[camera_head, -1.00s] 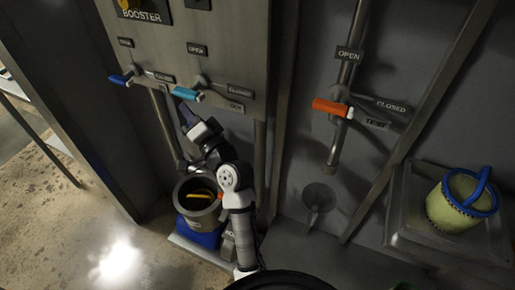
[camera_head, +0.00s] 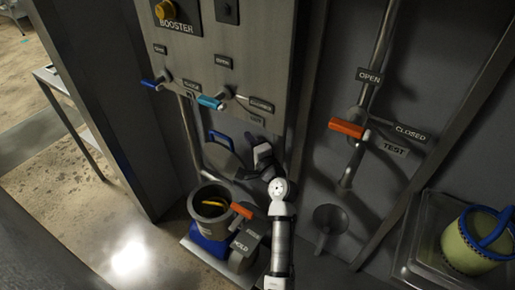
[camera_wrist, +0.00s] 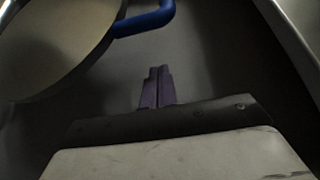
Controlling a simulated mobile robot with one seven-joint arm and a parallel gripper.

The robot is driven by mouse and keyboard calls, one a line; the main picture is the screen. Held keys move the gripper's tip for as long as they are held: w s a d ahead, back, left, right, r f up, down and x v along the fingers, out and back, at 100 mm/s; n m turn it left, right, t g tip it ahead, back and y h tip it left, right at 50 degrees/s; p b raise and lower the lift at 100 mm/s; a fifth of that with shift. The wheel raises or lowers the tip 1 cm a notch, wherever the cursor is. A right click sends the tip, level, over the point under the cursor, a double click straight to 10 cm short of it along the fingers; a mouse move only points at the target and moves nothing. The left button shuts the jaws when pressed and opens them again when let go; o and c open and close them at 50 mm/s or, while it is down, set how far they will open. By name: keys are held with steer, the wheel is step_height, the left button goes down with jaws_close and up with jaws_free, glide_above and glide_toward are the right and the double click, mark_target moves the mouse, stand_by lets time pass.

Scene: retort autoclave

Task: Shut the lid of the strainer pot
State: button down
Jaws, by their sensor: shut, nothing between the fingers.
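The strainer pot (camera_head: 196,216) is a grey cylinder at lower middle-left of the head view, with something yellow inside. Its mouth is uncovered. The lid (camera_head: 222,163), a grey disc with a blue handle (camera_head: 222,138), stands raised behind the pot, against the panel side. My gripper (camera_head: 252,141) is just right of the lid, shut and empty. In the wrist view, the shut purple fingers (camera_wrist: 156,87) point forward, the lid (camera_wrist: 52,45) is at upper left, and its blue handle (camera_wrist: 147,21) reaches toward the fingers. I see a gap between fingers and handle.
An orange-handled valve (camera_head: 242,210) stands right of the pot, close to my arm. A funnel (camera_head: 331,222) is further right. A green, blue-rimmed bucket (camera_head: 472,245) sits at far right. The panel with blue levers (camera_head: 209,102) is above. Open floor (camera_head: 125,245) lies left.

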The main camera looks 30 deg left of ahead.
steer(key=s, duration=0.1)
steer(key=s+a+p, duration=0.1)
steer(key=s, duration=0.1)
steer(key=shift+s+a+f, duration=0.1)
steer(key=shift+s+a, duration=0.05)
steer(key=shift+a, duration=0.05)
steer(key=shift+s+f, duration=0.1)
steer(key=shift+s, duration=0.05)
